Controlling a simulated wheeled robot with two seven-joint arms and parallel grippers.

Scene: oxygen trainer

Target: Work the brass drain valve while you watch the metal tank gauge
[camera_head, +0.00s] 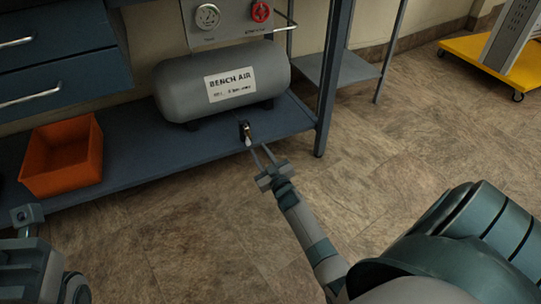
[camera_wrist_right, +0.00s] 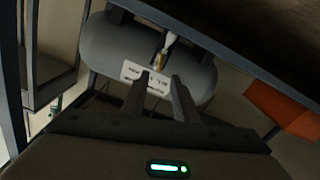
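The brass drain valve (camera_head: 247,133) sits low at the front of the grey tank (camera_head: 172,90), with a pale lever hanging from a dark mount. In the right wrist view the brass valve (camera_wrist_right: 159,62) and its whitish lever lie just beyond my fingertips. The round metal gauge (camera_head: 208,16) is on the panel above the tank; its needle is too small to read. My right gripper (camera_head: 261,150) is open and empty, its two fingers pointing at the valve from the front, apparently short of it. My left gripper (camera_head: 27,216) shows partly at the lower left; its fingers are unclear.
The tank, labelled BENCH AIR, stands on a blue shelf (camera_head: 150,168). A red knob (camera_head: 259,12) is right of the gauge. An orange bin (camera_head: 62,160) sits left on the shelf. A blue bench leg (camera_head: 327,100) stands right of the valve. The floor in front is clear.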

